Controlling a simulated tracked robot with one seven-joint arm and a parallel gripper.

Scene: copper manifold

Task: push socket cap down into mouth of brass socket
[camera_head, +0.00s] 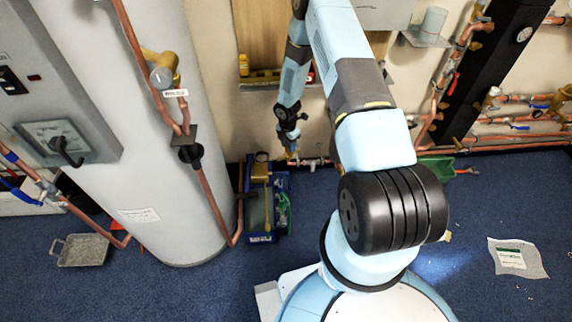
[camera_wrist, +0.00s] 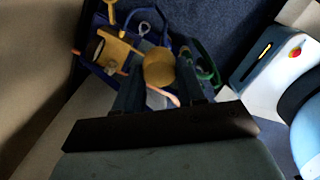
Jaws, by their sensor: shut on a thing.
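In the wrist view a round brass-coloured disc, which looks like the socket cap (camera_wrist: 159,68), sits between the tips of my gripper (camera_wrist: 160,88). My gripper is shut on it. In the head view my gripper (camera_head: 291,150) points down at the low copper pipe run by the wall; the cap is too small there to make out clearly. A short piece of copper pipe (camera_wrist: 162,95) shows between the fingers below the cap. I cannot make out the brass socket or its mouth, so I cannot tell whether the cap touches it.
A blue tool crate (camera_head: 262,236) with tools stands on the carpet left of my gripper; its contents also show in the wrist view. A tall white cylinder (camera_head: 165,120) stands further left. Copper pipes (camera_head: 490,150) run along the wall at right.

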